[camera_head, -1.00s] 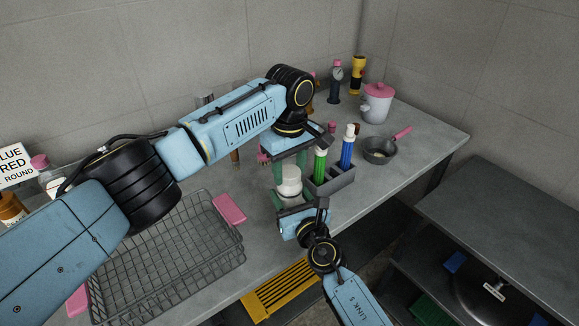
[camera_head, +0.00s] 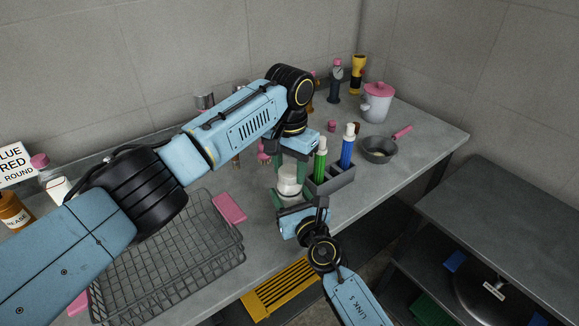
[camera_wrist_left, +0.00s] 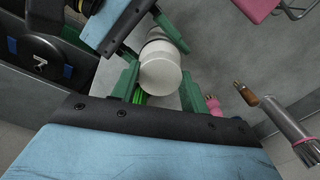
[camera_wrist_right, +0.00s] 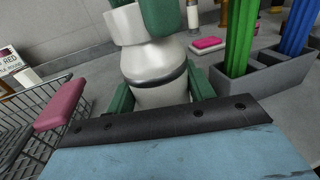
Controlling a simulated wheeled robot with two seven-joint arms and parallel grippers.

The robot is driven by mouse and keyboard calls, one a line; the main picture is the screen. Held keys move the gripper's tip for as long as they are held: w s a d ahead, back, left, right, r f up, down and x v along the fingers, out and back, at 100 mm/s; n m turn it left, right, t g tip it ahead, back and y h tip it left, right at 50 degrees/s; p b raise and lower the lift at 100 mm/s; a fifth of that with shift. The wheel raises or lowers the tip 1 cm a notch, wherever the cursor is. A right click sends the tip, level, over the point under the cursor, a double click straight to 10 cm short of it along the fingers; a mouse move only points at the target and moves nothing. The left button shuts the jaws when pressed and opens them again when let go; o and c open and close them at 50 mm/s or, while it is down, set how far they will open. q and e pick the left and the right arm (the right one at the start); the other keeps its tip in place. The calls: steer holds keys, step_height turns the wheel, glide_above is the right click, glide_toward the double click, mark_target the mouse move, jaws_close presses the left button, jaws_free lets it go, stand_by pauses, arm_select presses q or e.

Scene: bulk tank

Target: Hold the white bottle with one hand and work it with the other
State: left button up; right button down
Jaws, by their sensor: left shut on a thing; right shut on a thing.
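The white bottle (camera_head: 289,187) stands upright, clear of the rack, between my two grippers. My left gripper (camera_head: 291,166) comes from above and is shut on its white cap; in the left wrist view the round cap top (camera_wrist_left: 160,82) sits between the green fingers. My right gripper (camera_head: 291,198) comes from the front and is shut on the body. In the right wrist view the grey-banded body (camera_wrist_right: 158,75) lies between its green fingers, with the cap (camera_wrist_right: 126,24) above. The fingers hide parts of the bottle, and I cannot tell whether its base touches the counter.
A grey holder (camera_head: 335,178) with a green brush (camera_head: 320,163) and a blue one (camera_head: 347,150) stands close right of the bottle. A wire rack (camera_head: 165,262) with pink handles lies to the left. A pan (camera_head: 378,150) and a pink-lidded pot (camera_head: 377,102) are farther right.

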arm_select(q)
steer(key=m, duration=0.8)
steer(key=o, duration=1.1)
steer(key=shift+r, duration=2.25)
steer(key=shift+c, duration=0.5)
